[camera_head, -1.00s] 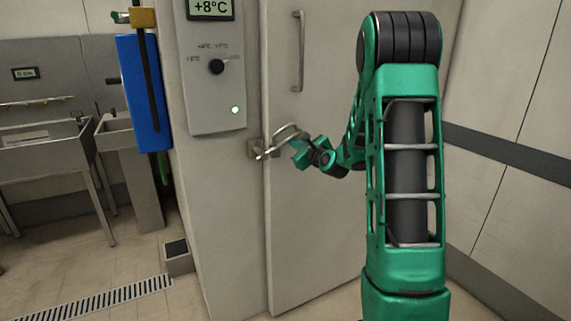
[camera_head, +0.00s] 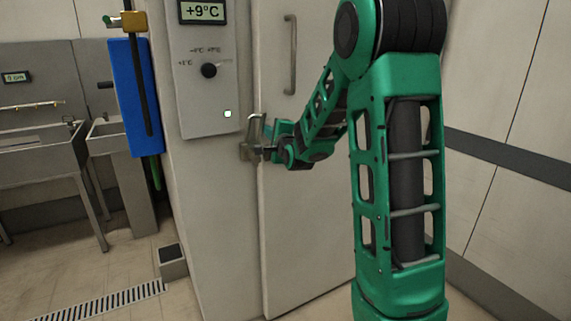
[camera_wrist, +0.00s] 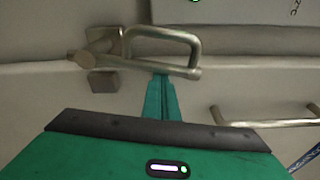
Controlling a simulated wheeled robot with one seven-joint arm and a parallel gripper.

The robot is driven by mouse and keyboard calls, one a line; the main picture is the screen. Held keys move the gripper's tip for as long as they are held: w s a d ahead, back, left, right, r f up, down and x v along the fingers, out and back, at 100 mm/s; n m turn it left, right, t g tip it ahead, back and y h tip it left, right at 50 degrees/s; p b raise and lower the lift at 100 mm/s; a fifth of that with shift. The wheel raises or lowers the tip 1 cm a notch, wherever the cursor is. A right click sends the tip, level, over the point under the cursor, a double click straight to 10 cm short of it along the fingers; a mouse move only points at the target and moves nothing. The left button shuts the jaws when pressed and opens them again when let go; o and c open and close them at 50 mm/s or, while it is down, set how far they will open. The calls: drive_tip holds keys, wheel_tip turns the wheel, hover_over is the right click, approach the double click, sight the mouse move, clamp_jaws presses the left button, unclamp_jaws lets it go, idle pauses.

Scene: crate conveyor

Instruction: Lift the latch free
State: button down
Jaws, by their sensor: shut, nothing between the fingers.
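The metal latch (camera_head: 254,128) is a looped lever on the frame beside the cold-room door (camera_head: 310,215). Its loop points upward from its pivot. In the wrist view, the latch (camera_wrist: 160,34) runs from its pivot plate along the frame side of the door seam. A small block (camera_wrist: 103,81) on the door side sits apart from the loop. My gripper (camera_head: 268,142) is at the latch, on its door side. In the wrist view, its fingers (camera_wrist: 161,78) are shut and empty, tips at the loop's lower bar; whether they touch is unclear.
A vertical door handle (camera_head: 290,55) is above and right of the latch; it also shows in the wrist view (camera_wrist: 265,123). A control panel (camera_head: 208,75) reading +9°C is above left. Sinks (camera_head: 45,150) stand at the left. A floor drain (camera_head: 100,302) lies lower left.

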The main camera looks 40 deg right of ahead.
drive_tip(key=shift+w+a+r+n, duration=0.1)
drive_tip(key=shift+a+r+n, duration=0.05)
drive_tip(key=shift+a+n, duration=0.45)
drive_tip(key=shift+w+a+r+n, duration=0.1)
drive_tip(key=shift+a+r+n, duration=0.05)
drive_tip(key=shift+a+n, duration=0.45)
drive_tip(key=shift+a, duration=0.25)
drive_tip(key=shift+d, duration=0.45)
drive_tip(key=d, duration=0.3)
drive_tip(key=shift+s+d+f, duration=0.1)
drive_tip(key=shift+d, duration=0.3)
drive_tip(key=v, duration=0.9)
drive_tip(key=shift+s, duration=0.25)
drive_tip(key=shift+a, duration=0.1)
